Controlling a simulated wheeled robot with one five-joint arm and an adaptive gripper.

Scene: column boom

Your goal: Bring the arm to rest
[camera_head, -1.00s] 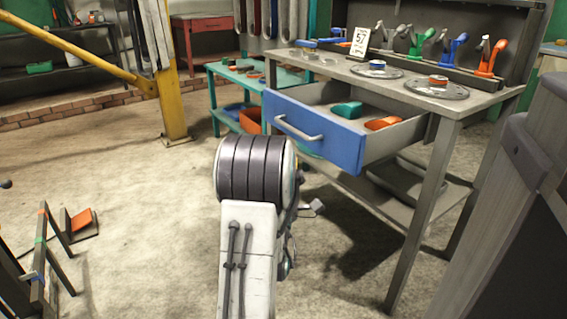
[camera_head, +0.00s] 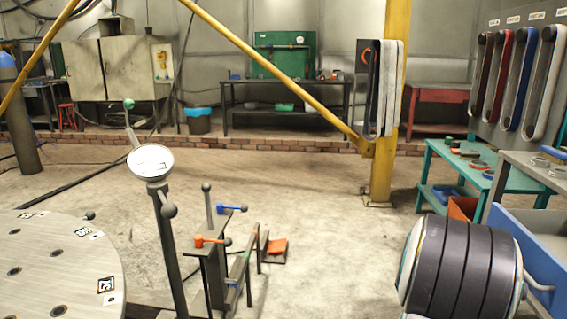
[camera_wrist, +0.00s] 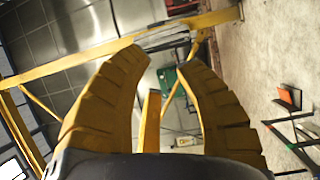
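In the head view, part of my arm (camera_head: 462,272), with dark bands, is at the lower right. My gripper itself is not seen in the head view.
A blue drawer (camera_head: 535,245) stands open under the workbench at right, close to my arm. A teal table (camera_head: 478,178) and yellow post (camera_head: 392,110) stand behind. A round metal plate (camera_head: 50,265), a dial on a post (camera_head: 153,162) and levers stand at left.

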